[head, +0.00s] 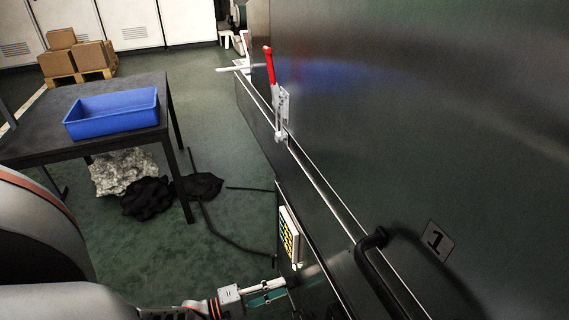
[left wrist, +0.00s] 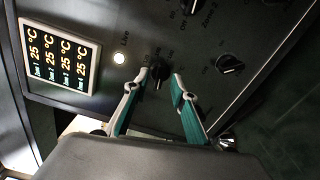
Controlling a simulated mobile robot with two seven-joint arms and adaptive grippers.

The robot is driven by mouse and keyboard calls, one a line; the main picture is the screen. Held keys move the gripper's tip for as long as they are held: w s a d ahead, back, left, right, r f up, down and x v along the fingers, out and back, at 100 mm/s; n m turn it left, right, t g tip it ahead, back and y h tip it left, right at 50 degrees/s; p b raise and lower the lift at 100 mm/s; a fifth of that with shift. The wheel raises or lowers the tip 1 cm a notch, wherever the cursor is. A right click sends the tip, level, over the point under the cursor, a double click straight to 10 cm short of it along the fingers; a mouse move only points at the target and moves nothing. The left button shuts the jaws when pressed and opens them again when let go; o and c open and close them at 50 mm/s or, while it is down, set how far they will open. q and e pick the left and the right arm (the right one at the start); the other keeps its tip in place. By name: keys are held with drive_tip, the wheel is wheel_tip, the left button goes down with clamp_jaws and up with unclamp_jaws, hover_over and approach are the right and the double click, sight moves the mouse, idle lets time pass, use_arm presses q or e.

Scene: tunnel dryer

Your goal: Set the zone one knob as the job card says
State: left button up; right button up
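A dark control panel (left wrist: 100,20) fills the upper left wrist view, with several black knobs. One knob (left wrist: 159,72) sits between the fingertips of my left gripper (left wrist: 161,78). The fingers, with teal pads, stand apart on either side of it, and I see no clear contact. The label at this knob is too blurred to tell its zone. Another knob (left wrist: 230,65) is to the right, and a third knob (left wrist: 192,6) is at the top edge. In the head view my left gripper (head: 267,292) is at the dryer's side, low down. I cannot make out a job card.
A lit display (left wrist: 60,54) shows 25 °C for several zones; its edge shows in the head view (head: 290,237). A white lamp (left wrist: 119,58) glows beside it. The dryer wall (head: 400,120) carries a black handle (head: 368,262) and a red-handled lever (head: 269,64). A blue bin (head: 112,112) stands on a table.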

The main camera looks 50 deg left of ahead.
sight(291, 282)
use_arm(q)
drive_tip(key=shift+x, duration=1.15)
use_arm(e)
drive_tip(key=shift+a, duration=0.15)
use_arm(q)
clamp_jaws()
drive_tip(key=shift+f+m, duration=0.1)
drive_tip(key=shift+m, duration=0.2)
use_arm(e)
drive_tip(key=shift+s+f, duration=0.1)
drive_tip(key=shift+f, duration=0.05)
use_arm(q)
drive_tip(key=shift+a+f+m+b, duration=0.1)
drive_tip(key=shift+m+b, duration=0.85)
drive_tip(key=shift+m, duration=2.85)
drive_tip(key=shift+a+m+b, duration=0.1)
drive_tip(key=shift+m+b, duration=0.8)
drive_tip(key=shift+m, duration=2.9)
use_arm(e)
drive_tip(key=shift+s+a+m+t, duration=0.2)
drive_tip(key=shift+a+m, duration=0.55)
drive_tip(key=shift+m, duration=0.45)
drive_tip(key=shift+s+a+m+t, duration=0.2)
drive_tip(key=shift+a+m, duration=0.55)
drive_tip(key=shift+m, duration=0.45)
